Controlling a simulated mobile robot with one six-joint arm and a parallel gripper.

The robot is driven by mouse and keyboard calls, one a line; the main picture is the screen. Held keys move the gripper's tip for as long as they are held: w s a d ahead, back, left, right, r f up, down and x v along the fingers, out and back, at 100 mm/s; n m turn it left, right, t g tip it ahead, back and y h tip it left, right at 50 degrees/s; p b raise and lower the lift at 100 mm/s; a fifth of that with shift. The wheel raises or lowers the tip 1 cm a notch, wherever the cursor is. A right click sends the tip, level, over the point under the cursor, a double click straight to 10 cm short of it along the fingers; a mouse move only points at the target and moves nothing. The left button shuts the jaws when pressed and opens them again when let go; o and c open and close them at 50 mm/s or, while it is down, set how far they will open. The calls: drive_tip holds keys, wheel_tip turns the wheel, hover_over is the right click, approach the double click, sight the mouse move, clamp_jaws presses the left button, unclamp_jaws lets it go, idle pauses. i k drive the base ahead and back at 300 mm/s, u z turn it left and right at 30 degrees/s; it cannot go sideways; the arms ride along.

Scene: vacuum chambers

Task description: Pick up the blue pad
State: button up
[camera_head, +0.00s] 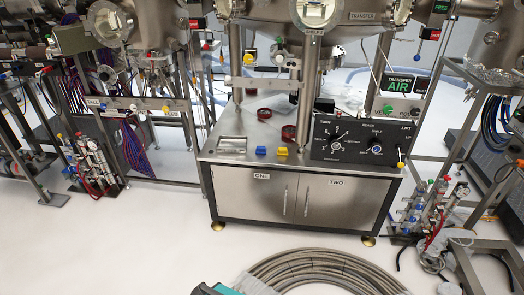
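The blue pad (261,150) is small and lies on the metal top of the low cabinet (228,154), near its front edge. A similar yellow pad (282,151) lies just to its right, with a small gap between them. Nothing covers the blue pad.
A black control panel (345,146) with knobs stands to the right of the pads. Red rings (288,133) lie behind them. Chamber legs and pipes stand over the cabinet's rear. A coiled hose (330,262) lies on the floor in front. The floor at front left is clear.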

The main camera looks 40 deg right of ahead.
sight(260, 150)
drive_tip(key=u, duration=0.05)
drive_tip(key=i, duration=1)
drive_tip(key=z, duration=0.05)
